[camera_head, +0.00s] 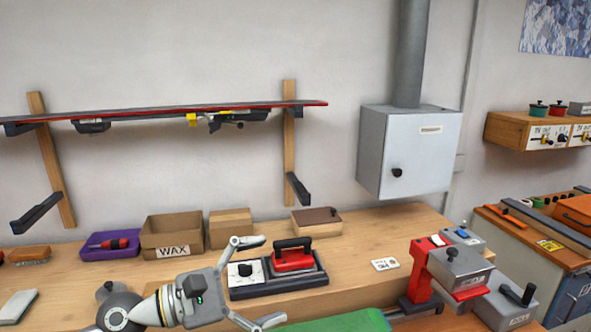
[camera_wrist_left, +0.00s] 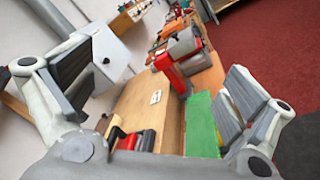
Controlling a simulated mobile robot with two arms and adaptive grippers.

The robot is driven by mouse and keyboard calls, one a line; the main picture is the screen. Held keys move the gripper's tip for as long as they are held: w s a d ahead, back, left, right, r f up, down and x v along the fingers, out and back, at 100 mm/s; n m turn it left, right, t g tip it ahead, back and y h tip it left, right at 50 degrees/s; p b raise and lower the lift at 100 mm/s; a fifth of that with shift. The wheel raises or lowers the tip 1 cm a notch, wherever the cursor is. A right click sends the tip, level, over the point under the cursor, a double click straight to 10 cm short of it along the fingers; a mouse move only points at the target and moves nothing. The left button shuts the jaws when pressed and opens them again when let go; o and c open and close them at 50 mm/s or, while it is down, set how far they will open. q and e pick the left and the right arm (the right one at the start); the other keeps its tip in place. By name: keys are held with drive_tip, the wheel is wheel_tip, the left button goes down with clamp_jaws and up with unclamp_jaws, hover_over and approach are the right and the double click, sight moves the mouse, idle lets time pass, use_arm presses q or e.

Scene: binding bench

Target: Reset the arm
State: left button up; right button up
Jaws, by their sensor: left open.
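My left gripper (camera_head: 262,279) comes in from the lower left of the head view, over the front of the wooden bench (camera_head: 348,238). Its two fingers are spread wide with nothing between them. In the left wrist view the gripper (camera_wrist_left: 155,95) also shows its fingers far apart at the left and right sides. My right gripper is in neither view.
A cardboard WAX box (camera_head: 172,238) and a purple tray (camera_head: 109,246) stand along the wall. A red and grey clamp device (camera_head: 420,272) is at the right, near a green mat (camera_head: 335,323). A snowboard or ski (camera_head: 170,109) hangs on wall brackets above. Clear bench lies around the small white card (camera_head: 385,264).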

use_arm(q)
drive_tip(key=w+a+n+t+y, duration=0.1)
drive_tip(key=a+n+t+y, duration=0.5)
drive_tip(key=n, duration=1)
drive_tip(key=w+a+n+t+y, duration=0.1)
drive_tip(key=a+n+t+y, duration=0.4)
drive_tip(key=n+t, duration=0.75)
drive_tip(key=s+a+f+n+g+y, duration=0.2)
drive_tip(key=a+f+n+g+y, duration=0.25)
drive_tip(key=f+n, duration=0.45)
drive_tip(key=s+a+f+n+g+y, duration=0.25)
drive_tip(key=f+n+g, duration=0.35)
drive_tip(key=f+n, duration=0.3)
drive_tip(key=s+d+f+n+g+h, duration=0.1)
drive_tip(key=s+f+n+g, duration=0.45)
drive_tip(key=s+f, duration=0.45)
drive_tip(key=s+d+f+n+g, duration=0.1)
drive_tip(key=s+f+n+g, duration=0.5)
drive_tip(key=s, duration=0.7)
wheel_tip(320, 180, down, 32)
drive_tip(key=s+m+g+b, duration=0.1)
drive_tip(key=b, duration=0.4)
drive_tip(key=s+a+f+g+b, duration=0.1)
drive_tip(key=s+a+f+b, duration=0.2)
drive_tip(key=s+f, duration=1.3)
wheel_tip(320, 180, down, 4)
drive_tip(key=shift+s+f+b, duration=0.1)
drive_tip(key=shift+s+b, duration=0.25)
drive_tip(key=shift+b, duration=0.65)
